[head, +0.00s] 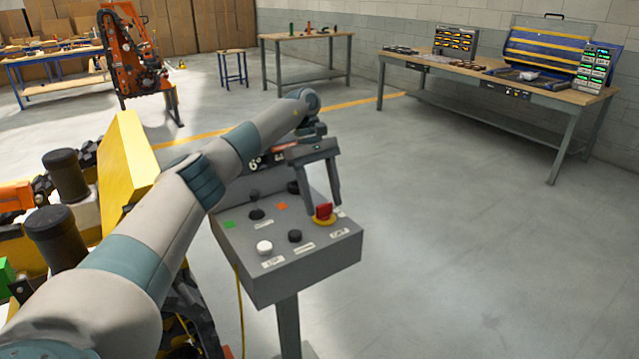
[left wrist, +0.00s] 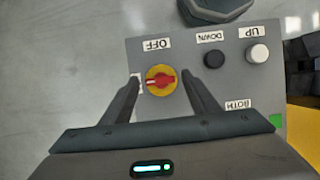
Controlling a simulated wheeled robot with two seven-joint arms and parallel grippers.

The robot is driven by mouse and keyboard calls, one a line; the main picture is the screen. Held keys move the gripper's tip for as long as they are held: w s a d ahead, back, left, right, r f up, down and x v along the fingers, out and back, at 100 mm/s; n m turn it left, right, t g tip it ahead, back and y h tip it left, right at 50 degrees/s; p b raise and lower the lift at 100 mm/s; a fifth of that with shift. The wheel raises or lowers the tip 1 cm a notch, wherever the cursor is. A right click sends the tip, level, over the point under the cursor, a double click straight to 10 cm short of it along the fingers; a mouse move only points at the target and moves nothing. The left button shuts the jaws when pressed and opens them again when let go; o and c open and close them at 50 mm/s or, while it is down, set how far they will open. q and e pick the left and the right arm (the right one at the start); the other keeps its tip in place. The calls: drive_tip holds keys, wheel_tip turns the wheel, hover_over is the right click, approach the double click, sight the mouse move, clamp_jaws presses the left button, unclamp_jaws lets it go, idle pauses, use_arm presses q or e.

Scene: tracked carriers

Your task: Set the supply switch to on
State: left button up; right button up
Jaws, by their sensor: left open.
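The supply switch (head: 323,213) is a red knob on a yellow disc on the right part of a grey control box (head: 300,268). In the left wrist view, the red knob (left wrist: 161,82) lies crosswise in the picture. A label reading OFF (left wrist: 156,43) is beside the disc, and another label at its left is mostly hidden by a finger. My left gripper (left wrist: 161,76) is open, with one finger on each side of the switch, and it does not grip the knob. In the head view the left gripper (head: 322,206) reaches down over the box. My right gripper is not in view.
A white UP button (head: 264,247) and a black DOWN button (head: 295,236) stand close to the switch. More black knobs sit at the box's back, partly behind my arm. Yellow machinery (head: 125,160) is at the left. Floor right of the box is clear.

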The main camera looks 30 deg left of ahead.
use_arm(q)
drive_tip(key=p+v, duration=0.5)
drive_tip(key=v, duration=1.2)
drive_tip(key=shift+a+p, duration=0.15)
drive_tip(key=shift+p, duration=0.25)
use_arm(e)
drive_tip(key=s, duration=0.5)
use_arm(q)
drive_tip(key=shift+w, duration=0.1)
